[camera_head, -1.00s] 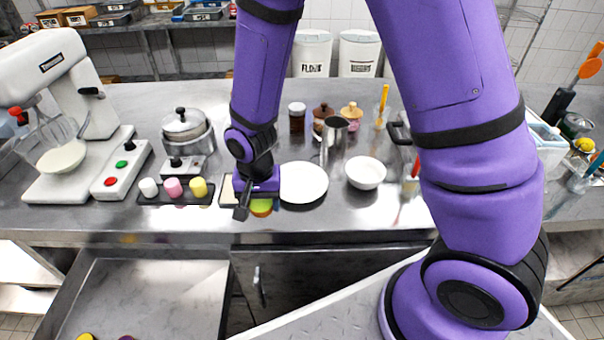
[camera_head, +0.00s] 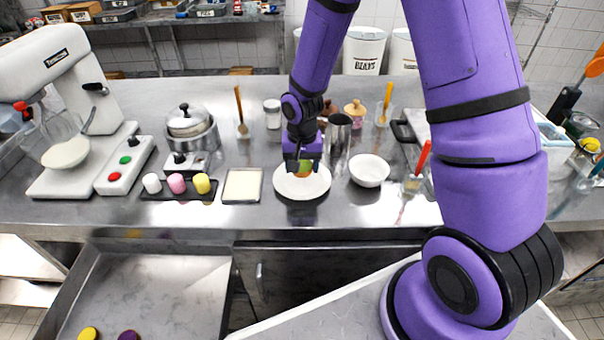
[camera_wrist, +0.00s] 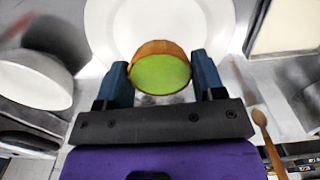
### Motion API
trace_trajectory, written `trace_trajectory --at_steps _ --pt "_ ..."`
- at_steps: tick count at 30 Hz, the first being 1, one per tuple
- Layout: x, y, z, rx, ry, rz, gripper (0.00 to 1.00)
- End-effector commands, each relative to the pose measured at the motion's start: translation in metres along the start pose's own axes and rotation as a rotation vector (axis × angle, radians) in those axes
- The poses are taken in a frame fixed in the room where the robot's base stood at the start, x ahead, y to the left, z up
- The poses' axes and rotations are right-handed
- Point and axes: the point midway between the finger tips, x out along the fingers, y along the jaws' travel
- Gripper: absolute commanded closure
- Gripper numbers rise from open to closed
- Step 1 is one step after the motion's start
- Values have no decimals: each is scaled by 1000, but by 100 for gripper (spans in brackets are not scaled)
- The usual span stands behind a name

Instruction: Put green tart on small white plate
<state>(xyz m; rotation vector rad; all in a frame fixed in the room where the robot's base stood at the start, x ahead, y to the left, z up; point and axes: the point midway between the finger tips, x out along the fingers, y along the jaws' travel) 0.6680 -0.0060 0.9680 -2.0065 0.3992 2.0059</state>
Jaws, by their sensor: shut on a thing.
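The green tart (camera_wrist: 160,72) has a brown crust and a bright green top. In the wrist view it sits between the two fingers of my gripper (camera_wrist: 160,85), which is shut on it. The small white plate (camera_wrist: 105,25) lies behind the tart in that view. In the head view my gripper (camera_head: 303,164) is over the white plate (camera_head: 318,188), and the tart (camera_head: 304,172) shows partly below the fingers. I cannot tell whether the tart touches the plate.
A white bowl (camera_head: 369,171) stands right of the plate. A pale square tray (camera_head: 242,186) is to its left, beside a dark tray with marshmallow-like pieces (camera_head: 176,184). A metal cup (camera_head: 338,135) and jars stand behind. An open drawer (camera_head: 150,290) is at front left.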

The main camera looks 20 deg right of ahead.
Motion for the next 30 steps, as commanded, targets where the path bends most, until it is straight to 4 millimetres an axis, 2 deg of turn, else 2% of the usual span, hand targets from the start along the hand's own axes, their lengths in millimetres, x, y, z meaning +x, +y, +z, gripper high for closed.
trace_trajectory --at_steps 10,21,22,24,25,30 --pt "34 0 0 0 -2 1 47" --pt "38 0 0 0 -1 1 47" --pt "37 0 0 1 -1 0 33" --pt "37 0 0 0 -1 0 17" --pt "37 0 0 0 -1 0 12" --pt "37 0 0 0 -1 0 12"
